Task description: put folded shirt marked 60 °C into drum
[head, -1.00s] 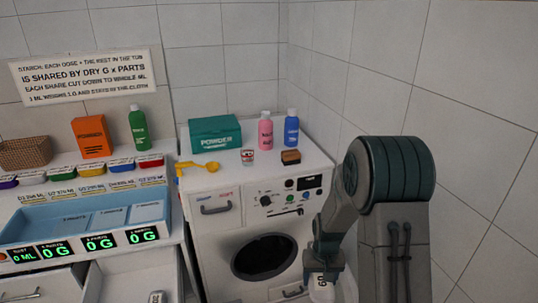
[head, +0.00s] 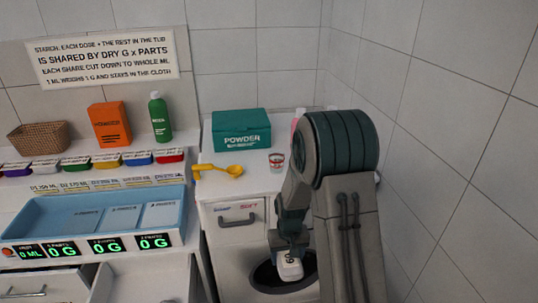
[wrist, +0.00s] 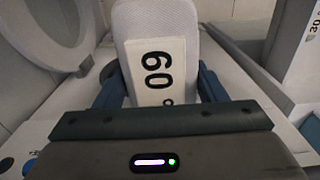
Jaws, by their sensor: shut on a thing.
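A white folded shirt (wrist: 158,22) with a label reading 60 is between the fingers of my gripper (wrist: 158,92) in the wrist view. My gripper is shut on it. In the head view my gripper (head: 290,254) holds the shirt (head: 289,270) in front of the washing machine's drum opening (head: 262,279). The opening is dark and round, and my arm hides its right side. I cannot tell whether the shirt is inside the opening or still in front of it.
The washer top holds a green powder box (head: 241,130), a yellow scoop (head: 220,170) and a small cup (head: 276,162). A blue tray (head: 20,228) stands on the left counter. Another item marked 30 (wrist: 308,45) shows at right in the wrist view.

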